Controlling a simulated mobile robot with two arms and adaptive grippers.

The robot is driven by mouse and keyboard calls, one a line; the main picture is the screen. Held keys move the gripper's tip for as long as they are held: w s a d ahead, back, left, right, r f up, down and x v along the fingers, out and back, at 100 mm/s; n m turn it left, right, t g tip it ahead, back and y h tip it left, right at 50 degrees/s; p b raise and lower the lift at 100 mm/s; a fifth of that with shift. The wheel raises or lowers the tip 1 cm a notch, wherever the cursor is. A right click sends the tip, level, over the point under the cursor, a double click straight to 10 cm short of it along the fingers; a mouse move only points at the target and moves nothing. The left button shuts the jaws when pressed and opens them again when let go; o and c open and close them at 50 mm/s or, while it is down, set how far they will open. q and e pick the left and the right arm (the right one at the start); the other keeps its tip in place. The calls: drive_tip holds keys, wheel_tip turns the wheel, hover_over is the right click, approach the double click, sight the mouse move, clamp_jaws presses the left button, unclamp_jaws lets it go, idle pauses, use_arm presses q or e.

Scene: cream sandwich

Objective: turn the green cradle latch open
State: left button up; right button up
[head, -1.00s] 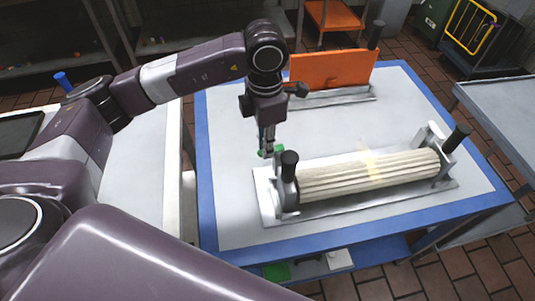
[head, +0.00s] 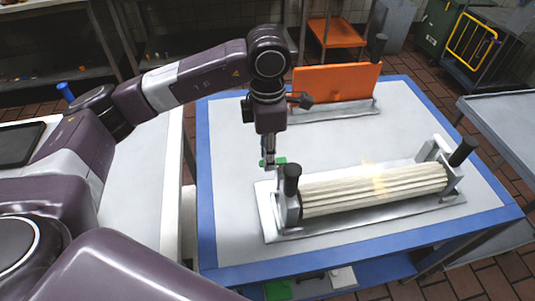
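The green latch (head: 281,161) shows as a small green piece at the left end of the cradle, behind the left black-knobbed post. The metal cradle (head: 272,222) lies on the table and holds a ribbed cream roller (head: 375,190). My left gripper (head: 268,164) points down right at the green latch, on its left side, and partly covers it. The fingers look close together, but I cannot tell whether they grip the latch or only touch it. My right gripper is not in view.
The table (head: 230,140) has a blue border and clear white room left of and behind the cradle. An orange board (head: 336,82) stands in a metal holder at the back. A grey side table (head: 505,120) is at the right.

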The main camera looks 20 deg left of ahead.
use_arm(q)
drive_tip(key=shift+o, duration=0.7)
drive_tip(key=shift+f, duration=0.1)
wheel_tip(320, 180, up, 12)
idle(0.3)
